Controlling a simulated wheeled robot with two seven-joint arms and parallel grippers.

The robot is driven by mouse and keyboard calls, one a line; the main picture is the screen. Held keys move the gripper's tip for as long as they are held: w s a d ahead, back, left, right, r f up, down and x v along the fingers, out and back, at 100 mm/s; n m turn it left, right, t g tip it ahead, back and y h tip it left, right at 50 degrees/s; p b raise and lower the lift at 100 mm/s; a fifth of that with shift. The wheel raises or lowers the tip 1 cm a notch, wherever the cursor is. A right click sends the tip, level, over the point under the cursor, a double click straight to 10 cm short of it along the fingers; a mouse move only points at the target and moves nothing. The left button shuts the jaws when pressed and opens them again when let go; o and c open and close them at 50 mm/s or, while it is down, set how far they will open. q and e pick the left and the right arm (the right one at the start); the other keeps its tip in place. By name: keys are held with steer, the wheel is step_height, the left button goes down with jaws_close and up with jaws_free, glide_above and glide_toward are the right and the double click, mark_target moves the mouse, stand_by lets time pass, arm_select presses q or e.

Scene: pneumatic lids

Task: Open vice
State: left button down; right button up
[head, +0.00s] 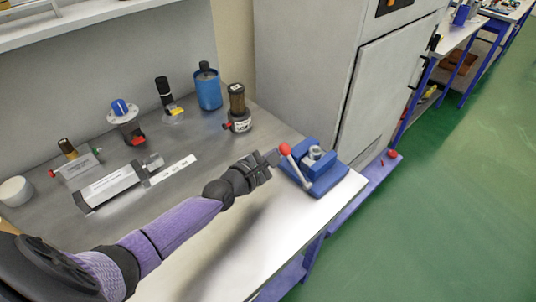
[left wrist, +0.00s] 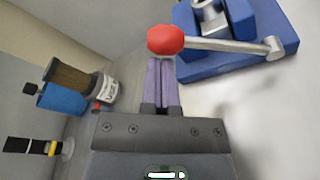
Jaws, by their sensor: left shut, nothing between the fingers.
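The blue vice (head: 318,176) sits near the right end of the table. Its metal lever ends in a red ball knob (head: 285,149). The vice also shows in the left wrist view at the top right (left wrist: 215,66), with its lever (left wrist: 230,46) running left to the red knob (left wrist: 166,40). My left gripper (head: 272,158) is shut and empty, just left of the knob. In the left wrist view its purple fingers (left wrist: 162,84) point at the knob, their tips just below it in the picture. I cannot tell whether they touch it. My right gripper is not in view.
A brown-topped pneumatic unit (head: 238,106), a blue cylinder (head: 208,88) and several other fittings stand along the back of the table. A long grey actuator (head: 108,188) lies at left. A grey cabinet (head: 305,65) stands behind the vice. The front of the table is clear.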

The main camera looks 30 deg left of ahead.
mark_target(284, 147)
arm_select(q)
steer(key=p, duration=0.1)
steer(key=d+r+m, duration=0.1)
steer(key=r+m+p, duration=0.1)
steer(key=shift+s+d+r+p, duration=0.25)
steer(key=shift+d+p, duration=0.05)
steer(key=s+d+r+m+t+y+p, duration=0.1)
steer(key=s+d+r+m+p, duration=0.1)
steer(key=d+m, duration=0.3)
steer(key=shift+d+r+t+p, duration=0.2)
steer(key=shift+t+p, duration=0.2)
steer(key=shift+p, duration=0.3)
steer(key=shift+s+f, duration=0.1)
steer(key=s+a+p, duration=0.1)
steer(key=s, duration=0.8)
steer(key=shift+s, duration=0.3)
steer(key=shift+s, duration=0.1)
